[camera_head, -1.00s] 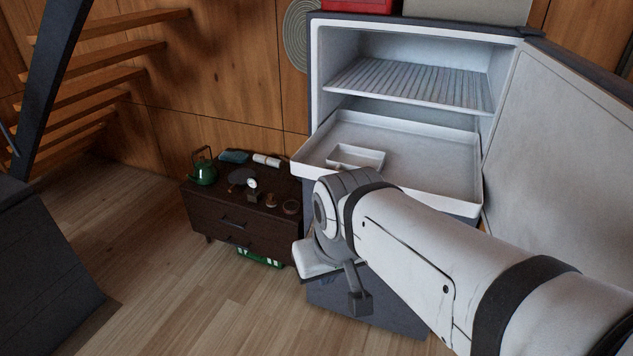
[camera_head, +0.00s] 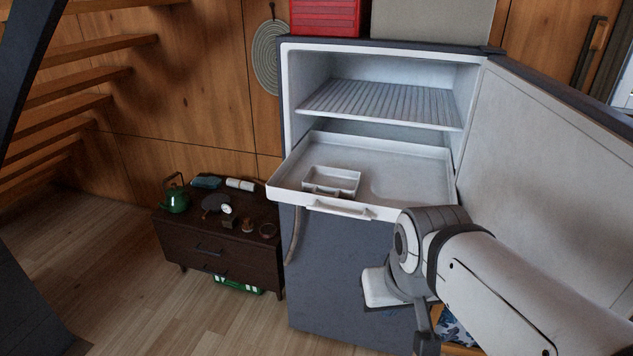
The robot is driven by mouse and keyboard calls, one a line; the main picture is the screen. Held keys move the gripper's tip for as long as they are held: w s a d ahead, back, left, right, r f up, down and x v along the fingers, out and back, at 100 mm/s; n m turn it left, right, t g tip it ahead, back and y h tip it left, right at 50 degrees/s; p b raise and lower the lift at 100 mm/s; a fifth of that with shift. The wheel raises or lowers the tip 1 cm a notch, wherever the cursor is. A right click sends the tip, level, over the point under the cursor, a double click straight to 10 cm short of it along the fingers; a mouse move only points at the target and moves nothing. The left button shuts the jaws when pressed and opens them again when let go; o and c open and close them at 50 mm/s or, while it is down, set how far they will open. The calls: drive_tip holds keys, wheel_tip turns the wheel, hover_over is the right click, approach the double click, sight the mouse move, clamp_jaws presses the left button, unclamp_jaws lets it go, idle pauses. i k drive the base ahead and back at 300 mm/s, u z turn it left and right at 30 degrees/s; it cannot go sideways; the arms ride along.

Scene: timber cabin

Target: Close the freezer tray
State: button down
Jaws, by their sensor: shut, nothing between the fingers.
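The freezer tray (camera_head: 408,171) is a wide, shallow white tray, pulled out of the open freezer compartment below the wire shelf. Its front lip has a handle (camera_head: 340,209). A small white divided box (camera_head: 332,181) sits in the tray at the left. My gripper (camera_head: 388,290) is at the end of my arm, low and to the right, in front of the grey lower front of the fridge. It is shut and holds nothing; its fingertips are hard to make out. My wrist covers the tray's front right corner.
The freezer door (camera_head: 560,150) stands wide open at the right. A wire shelf (camera_head: 380,103) spans the compartment above the tray. A dark low cabinet (camera_head: 225,255) with a green kettle (camera_head: 174,194) and small items stands at the left. The wooden floor in front is clear.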

sight(397, 176)
drive_tip(key=z, duration=0.05)
drive_tip(key=i, duration=1)
drive_tip(key=z, duration=0.05)
